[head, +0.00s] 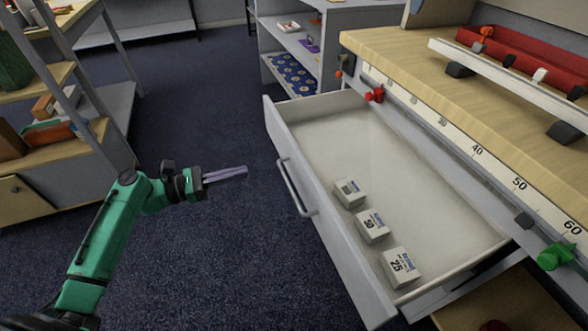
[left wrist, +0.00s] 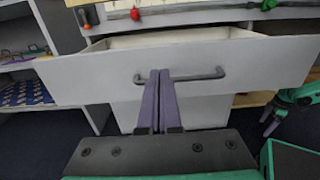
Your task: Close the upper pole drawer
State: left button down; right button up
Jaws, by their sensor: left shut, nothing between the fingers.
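The drawer (head: 340,250) is white and pulled well out from under the wooden table top. Its front carries a grey bar handle (head: 295,188). Several small white boxes (head: 371,226) lie inside it. My left gripper (head: 245,170) is shut and empty, to the left of the handle and apart from it in the head view. In the left wrist view the shut purple fingers (left wrist: 158,76) point at the drawer front (left wrist: 255,65), with their tips overlapping the handle (left wrist: 205,76); whether they touch cannot be told there.
The table (head: 400,50) has a numbered scale along its edge, with red and green clamps (head: 556,256). A grey shelf unit (head: 290,50) stands behind the drawer. A wooden rack (head: 50,130) stands at the left. Blue carpet between them is clear.

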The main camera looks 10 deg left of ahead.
aim_at(297, 156)
pick_arm(q)
jog(key=b+x, duration=0.1)
jog(key=x, duration=1.2)
jog(key=shift+w, duration=0.15)
pick_arm(e)
jog(key=shift+w+a+r, duration=0.3)
jog(key=shift+w+r, duration=0.35)
jog(key=shift+r, duration=0.1)
pick_arm(q)
jog(key=shift+d, duration=0.1)
